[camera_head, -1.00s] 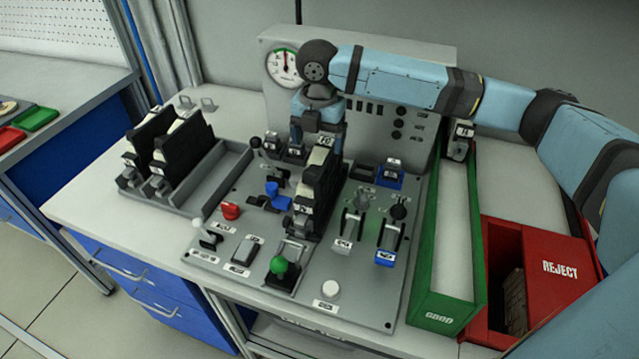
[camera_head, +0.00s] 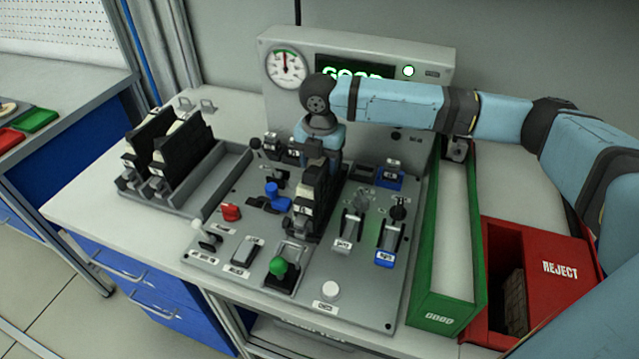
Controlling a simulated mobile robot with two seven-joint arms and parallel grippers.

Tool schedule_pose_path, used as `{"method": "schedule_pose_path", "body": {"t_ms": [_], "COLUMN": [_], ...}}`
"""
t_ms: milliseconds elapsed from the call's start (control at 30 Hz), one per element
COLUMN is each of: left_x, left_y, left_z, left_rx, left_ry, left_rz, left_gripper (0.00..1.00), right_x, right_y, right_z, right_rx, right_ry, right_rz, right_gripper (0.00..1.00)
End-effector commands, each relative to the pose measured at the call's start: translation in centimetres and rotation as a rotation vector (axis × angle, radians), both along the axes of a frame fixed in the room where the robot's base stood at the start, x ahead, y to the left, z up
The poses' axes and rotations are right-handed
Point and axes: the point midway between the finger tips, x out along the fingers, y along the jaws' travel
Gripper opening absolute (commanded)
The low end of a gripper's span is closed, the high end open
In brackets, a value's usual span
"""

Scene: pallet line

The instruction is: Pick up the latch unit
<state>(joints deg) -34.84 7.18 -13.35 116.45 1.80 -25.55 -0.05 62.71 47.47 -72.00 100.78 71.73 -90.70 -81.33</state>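A black and pale latch unit (camera_head: 306,206) stands upright in the middle of the grey control panel (camera_head: 340,290). My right gripper (camera_head: 322,156) points down over the rear top of this unit. It hides that part of the unit, and the fingers cannot be made out, so I cannot tell whether they grip it. More black latch units (camera_head: 180,155) stand in the grey rack (camera_head: 232,172) at the left. My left gripper is not in view.
The display box (camera_head: 440,62) behind the panel reads GOOD, beside a lit green lamp. The green bin (camera_head: 432,285) holds one small dark unit (camera_head: 456,148) at its far end. The red REJECT bin (camera_head: 552,270) stands right of it. Levers and knobs crowd the panel.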

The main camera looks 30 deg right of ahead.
Motion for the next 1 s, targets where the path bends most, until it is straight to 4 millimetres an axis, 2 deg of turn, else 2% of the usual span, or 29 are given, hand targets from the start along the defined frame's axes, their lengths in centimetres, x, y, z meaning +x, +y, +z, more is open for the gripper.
{"method": "schedule_pose_path", "body": {"t_ms": [33,133,167,433,567,767,1000], "left_x": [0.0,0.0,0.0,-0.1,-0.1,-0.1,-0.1], "left_y": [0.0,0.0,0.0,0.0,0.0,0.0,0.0], "left_z": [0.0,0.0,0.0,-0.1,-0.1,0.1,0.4], "left_rx": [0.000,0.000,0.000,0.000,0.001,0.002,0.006], "left_ry": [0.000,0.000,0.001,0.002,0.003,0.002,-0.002], "left_rz": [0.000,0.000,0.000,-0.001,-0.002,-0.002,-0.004], "left_gripper": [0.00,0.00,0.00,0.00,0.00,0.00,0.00], "right_x": [0.0,0.0,0.0,0.0,0.1,0.1,0.1], "right_y": [0.0,0.0,0.0,0.0,0.0,0.0,0.1], "right_z": [0.0,0.0,0.1,0.3,1.0,4.1,10.4], "right_rx": [0.000,0.000,0.001,0.001,0.001,0.001,0.002], "right_ry": [0.000,0.000,-0.001,-0.002,-0.003,-0.004,-0.006], "right_rz": [0.000,0.000,0.000,0.000,0.000,0.000,0.001], "right_gripper": [0.29,0.06,0.02,0.02,0.02,0.02,0.02]}}
